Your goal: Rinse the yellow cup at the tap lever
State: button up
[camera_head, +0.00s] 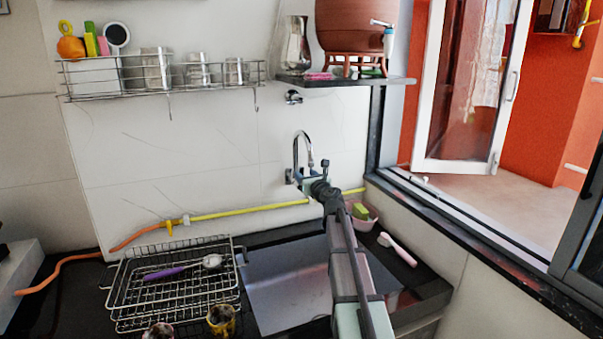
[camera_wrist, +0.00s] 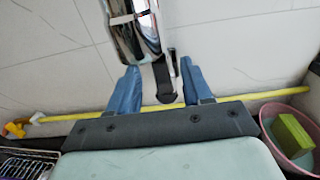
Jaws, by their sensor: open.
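The chrome tap (camera_head: 303,150) stands at the back wall behind the sink, and its body (camera_wrist: 135,30) fills the top middle of the wrist view. My gripper (camera_wrist: 160,88) is open, its two blue fingers on either side of a dark, narrow piece (camera_wrist: 164,82) below the tap body, which may be the lever. I cannot tell whether the fingers touch it. In the head view my gripper (camera_head: 314,180) is at the tap's base and partly hides it. A yellow cup (camera_head: 221,320) stands at the bottom edge by the dish rack, away from my gripper.
A wire dish rack (camera_head: 180,280) holds a purple-handled utensil (camera_head: 180,270). A pinkish cup (camera_head: 158,331) is beside the yellow one. A yellow hose (camera_head: 250,210) runs along the wall. A pink basin (camera_wrist: 275,120) with a green sponge (camera_wrist: 292,137) and a white brush (camera_head: 397,249) are to the right.

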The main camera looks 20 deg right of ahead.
aim_at(302, 172)
jog(key=w, duration=0.4)
jog(key=shift+w, duration=0.2)
jog(key=shift+c, duration=0.4)
grip_shut()
